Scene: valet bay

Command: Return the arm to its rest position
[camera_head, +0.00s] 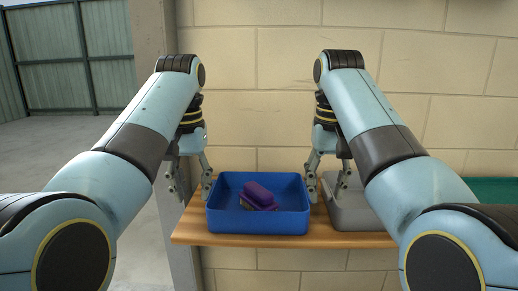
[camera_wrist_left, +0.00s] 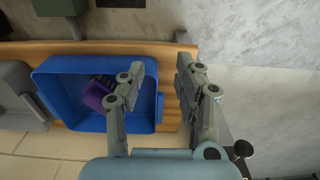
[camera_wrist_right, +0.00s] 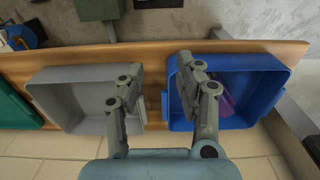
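My left gripper (camera_head: 190,189) is open and empty, its fingers pointing down at the left end of the wooden shelf, beside the blue bin. In the left wrist view its fingers (camera_wrist_left: 157,88) are spread, one overlapping the bin's rim in the picture. My right gripper (camera_head: 327,182) is open and empty over the gap between the blue bin and the grey bin. The right wrist view shows its fingers (camera_wrist_right: 165,85) apart with nothing between them. Both arms reach forward from the lower corners with the grippers hanging down.
The blue bin (camera_head: 258,222) holds a purple object (camera_head: 258,195). The grey bin (camera_wrist_right: 80,93) looks empty. Both stand on a wooden shelf (camera_head: 189,233) against a block wall (camera_head: 275,85). Open floor (camera_head: 60,150) lies left of the pillar.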

